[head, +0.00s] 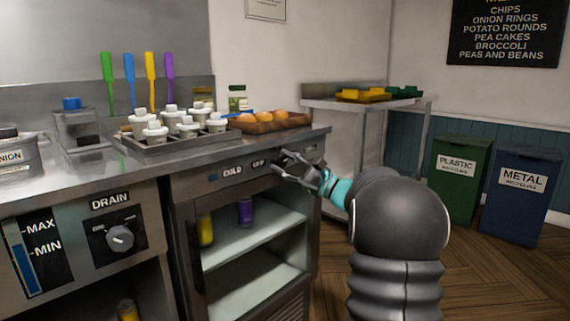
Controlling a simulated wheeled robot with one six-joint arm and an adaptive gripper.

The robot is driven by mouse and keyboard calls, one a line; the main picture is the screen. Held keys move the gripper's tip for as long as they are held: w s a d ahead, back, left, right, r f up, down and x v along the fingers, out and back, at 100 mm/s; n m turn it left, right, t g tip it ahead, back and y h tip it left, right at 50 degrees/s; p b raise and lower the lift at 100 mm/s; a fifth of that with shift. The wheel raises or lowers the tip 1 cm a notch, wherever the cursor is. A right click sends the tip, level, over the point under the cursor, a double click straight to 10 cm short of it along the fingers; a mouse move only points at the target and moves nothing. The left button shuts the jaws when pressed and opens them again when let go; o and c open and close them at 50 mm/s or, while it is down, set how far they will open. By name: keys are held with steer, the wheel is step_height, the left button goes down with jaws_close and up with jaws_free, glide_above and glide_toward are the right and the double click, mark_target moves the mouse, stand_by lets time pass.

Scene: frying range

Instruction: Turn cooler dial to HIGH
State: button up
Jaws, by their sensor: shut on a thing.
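The cooler (180,189) is the open-fronted cabinet under the counter, with a dark control strip along its top edge. The strip shows a small blue mark and the words COLD (232,171) and OFF (258,163). My gripper (279,163) reaches in from the right and is shut at the strip, just right of OFF, on the cooler dial. The fingers cover the dial, so its pointer cannot be read. No HIGH label can be made out; the gripper covers part of the strip.
A drain dial (121,237) sits on the panel at the left. On the counter are a tray of white-lidded pots (160,149) and a brown tray of orange items (250,127). Green (457,177) and blue (520,195) bins stand at the right, with bare floor before them.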

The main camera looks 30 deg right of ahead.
stand_by(0.3)
steer(key=o, duration=1.1)
steer(key=shift+o, duration=0.2)
steer(key=v, duration=1.2)
steer(key=shift+f, duration=0.1)
